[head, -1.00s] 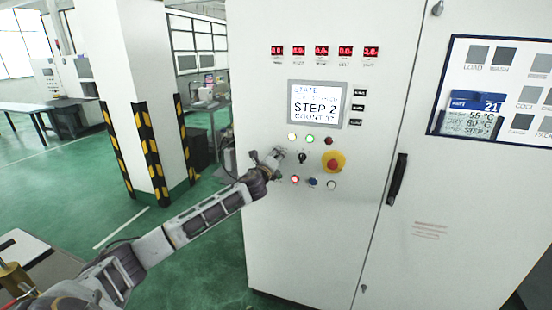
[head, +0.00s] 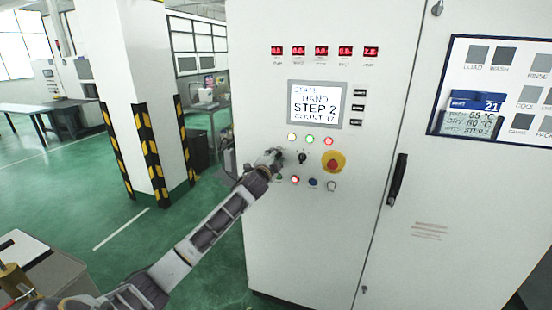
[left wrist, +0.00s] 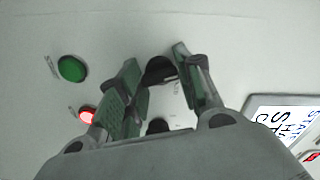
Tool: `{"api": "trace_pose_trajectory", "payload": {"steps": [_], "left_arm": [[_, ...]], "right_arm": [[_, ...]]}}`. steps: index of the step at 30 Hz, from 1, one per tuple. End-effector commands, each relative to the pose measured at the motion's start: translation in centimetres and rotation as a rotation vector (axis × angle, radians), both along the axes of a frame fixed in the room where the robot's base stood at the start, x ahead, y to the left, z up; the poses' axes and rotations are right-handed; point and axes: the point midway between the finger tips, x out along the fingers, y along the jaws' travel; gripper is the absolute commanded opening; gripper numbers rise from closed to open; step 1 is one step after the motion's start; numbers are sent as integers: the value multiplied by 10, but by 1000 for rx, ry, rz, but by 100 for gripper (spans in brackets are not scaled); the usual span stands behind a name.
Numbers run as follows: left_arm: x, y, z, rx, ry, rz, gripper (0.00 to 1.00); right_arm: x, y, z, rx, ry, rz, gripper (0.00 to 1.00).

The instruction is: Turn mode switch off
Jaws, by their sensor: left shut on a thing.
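The mode switch, a black knob (left wrist: 160,70), shows in the left wrist view between the fingers of my left gripper (left wrist: 158,92). The gripper is shut on it. In the head view my left gripper (head: 274,158) is against the white cabinet front and hides this knob. A second black knob (head: 302,158) is just right of the gripper; part of it shows in the left wrist view (left wrist: 158,126). The display (head: 316,104) above reads HAND, STEP 2. The knob's marks are too small to read. My right gripper is out of view.
A red emergency stop on a yellow ring (head: 333,162) is close on the right. The cabinet door handle (head: 397,180) is further right.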

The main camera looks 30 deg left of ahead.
Motion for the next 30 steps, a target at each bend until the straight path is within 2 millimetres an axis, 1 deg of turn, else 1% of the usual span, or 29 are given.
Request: {"api": "trace_pose_trajectory", "payload": {"steps": [6,15,21,30], "left_arm": [[0,0,-2,-199,-44,1,11],[0,0,-2,-396,-91,2,11],[0,0,-2,-457,-105,1,11],[0,0,-3,-475,-109,2,11]], "right_arm": [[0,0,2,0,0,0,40],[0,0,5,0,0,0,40],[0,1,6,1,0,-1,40],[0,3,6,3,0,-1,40]]}}
